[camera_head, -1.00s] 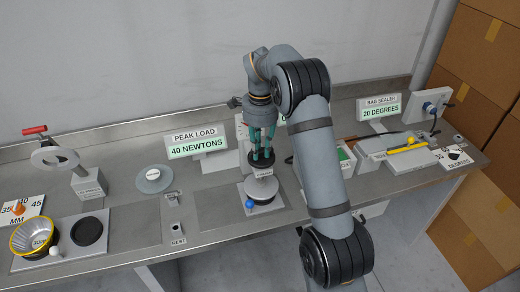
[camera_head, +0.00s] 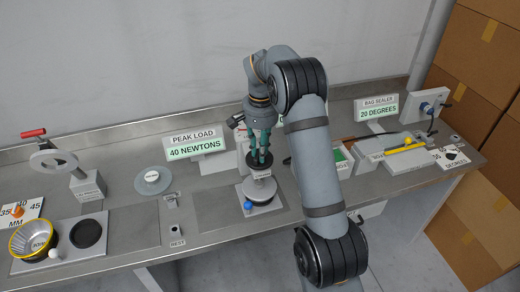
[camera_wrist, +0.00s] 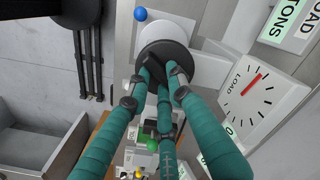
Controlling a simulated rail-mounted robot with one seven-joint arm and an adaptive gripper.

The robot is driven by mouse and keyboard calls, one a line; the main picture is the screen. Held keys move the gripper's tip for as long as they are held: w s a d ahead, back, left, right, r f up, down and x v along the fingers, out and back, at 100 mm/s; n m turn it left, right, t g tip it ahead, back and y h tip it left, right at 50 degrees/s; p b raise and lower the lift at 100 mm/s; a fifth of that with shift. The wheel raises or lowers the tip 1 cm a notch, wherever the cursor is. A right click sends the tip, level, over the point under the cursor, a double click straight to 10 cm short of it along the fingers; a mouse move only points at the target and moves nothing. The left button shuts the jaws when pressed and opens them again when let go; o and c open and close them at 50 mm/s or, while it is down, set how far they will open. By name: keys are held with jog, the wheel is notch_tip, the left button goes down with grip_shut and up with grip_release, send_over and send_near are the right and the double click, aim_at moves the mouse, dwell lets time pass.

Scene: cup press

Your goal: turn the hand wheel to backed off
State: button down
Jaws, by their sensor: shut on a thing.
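My gripper (camera_head: 262,162) points down at the middle of the bench, with its green fingers drawn together. In the wrist view (camera_wrist: 163,70) the fingers close on a dark round piece (camera_wrist: 166,50) above a white disc (camera_wrist: 195,38). In the head view this station shows as a pale round unit (camera_head: 262,188) on a flat plate. A blue ball (camera_head: 248,205) sits at its front; it also shows in the wrist view (camera_wrist: 140,14). No label naming the hand wheel is readable, and the fingers partly hide the gripped piece, so I cannot tell its setting.
A load dial (camera_wrist: 255,85) with a red needle stands beside the gripper. The peak load sign (camera_head: 196,147) reads 40 newtons. At left are a grey ring with a red handle (camera_head: 34,133) and a yellow-rimmed bowl (camera_head: 35,238). The bag sealer (camera_head: 405,155) is at right.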

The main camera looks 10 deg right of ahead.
jog(key=n+p, duration=0.1)
jog(key=n, duration=0.5)
jog(key=shift+w+d, duration=0.1)
jog(key=shift+d, duration=0.05)
jog(key=n+p, duration=0.2)
jog(key=n, duration=0.4)
jog(key=shift+w+d+n, duration=0.1)
jog(key=shift+w+n, duration=0.05)
jog(key=shift+n, duration=0.25)
jog(key=n, duration=0.2)
jog(key=n+p, duration=0.1)
jog(key=n, duration=0.1)
jog(key=n+p, duration=0.1)
jog(key=n, duration=0.1)
jog(key=shift+w+r, duration=0.1)
jog(key=shift+w, duration=0.15)
jog(key=n+p, duration=0.2)
jog(key=n, duration=0.4)
jog(key=shift+w, duration=0.15)
jog(key=c, duration=1.6)
grip_release()
jog(key=shift+o, duration=0.3)
